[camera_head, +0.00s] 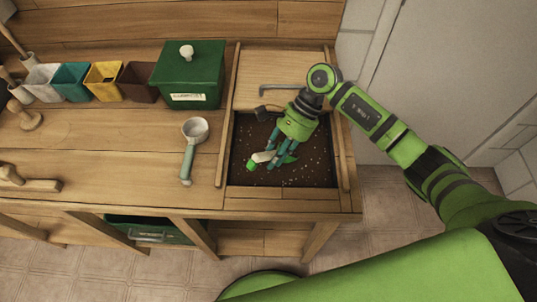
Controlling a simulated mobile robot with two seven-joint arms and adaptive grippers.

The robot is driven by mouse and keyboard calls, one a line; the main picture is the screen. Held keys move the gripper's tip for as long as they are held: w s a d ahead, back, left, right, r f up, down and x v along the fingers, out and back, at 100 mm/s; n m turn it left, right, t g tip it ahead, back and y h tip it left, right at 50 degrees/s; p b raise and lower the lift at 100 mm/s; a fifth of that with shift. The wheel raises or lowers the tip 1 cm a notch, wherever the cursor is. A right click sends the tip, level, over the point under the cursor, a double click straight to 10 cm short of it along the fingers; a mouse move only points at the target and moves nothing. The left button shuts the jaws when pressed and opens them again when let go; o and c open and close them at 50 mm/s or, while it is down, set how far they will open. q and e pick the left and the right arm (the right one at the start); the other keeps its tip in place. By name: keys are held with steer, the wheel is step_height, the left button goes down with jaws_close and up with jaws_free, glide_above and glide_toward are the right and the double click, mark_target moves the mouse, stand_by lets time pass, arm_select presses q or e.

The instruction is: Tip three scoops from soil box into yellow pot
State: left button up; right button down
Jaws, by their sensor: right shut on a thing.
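The soil box (238,178) is set into the right end of the wooden bench and holds dark speckled soil. The yellow pot (104,80) stands upright in the row of pots at the back left; its inside is partly visible. My right gripper (271,160) is low over the soil, shut on a small pale thing (263,157). The fingers hide most of that thing, and I cannot tell what it is or whether it touches the soil. A scoop with a grey cup and green handle (190,150) lies on the bench left of the box. My left gripper is out of view.
White, teal and brown pots (139,84) flank the yellow one. A lidded green compost bin (190,70) stands between them and the soil box. A wooden tool (28,182) lies at the left. The front middle of the bench is clear.

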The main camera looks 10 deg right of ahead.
mark_target(271, 154)
steer(key=shift+f+t+h, duration=0.2)
steer(key=shift+t+h, duration=0.3)
steer(key=shift+h, duration=0.6)
steer(key=shift+t+h, duration=0.4)
steer(key=shift+h, duration=0.3)
steer(key=r+p, duration=0.1)
steer(key=a+r+h+p, duration=0.1)
steer(key=r+p, duration=0.1)
steer(key=shift+s+r, duration=0.1)
steer(key=shift+s, duration=0.1)
steer(key=r, duration=0.1)
steer(key=p, duration=0.1)
steer(key=a+r+t+h+p, duration=0.1)
steer(key=shift+s+r, duration=0.25)
steer(key=shift+r, duration=0.1)
steer(key=shift+s+a+r+t+h+p, duration=0.1)
steer(key=shift+a+r+h+p, duration=0.1)
steer(key=shift+r+p, duration=0.3)
steer(key=shift+s+a+r+t+h+p, duration=0.15)
steer(key=shift+a+r+h+p, duration=0.15)
steer(key=shift+r, duration=0.4)
steer(key=shift+s+a+r+t+h+p, duration=0.1)
steer(key=shift+a+r+p, duration=0.05)
steer(key=shift+r+p, duration=0.4)
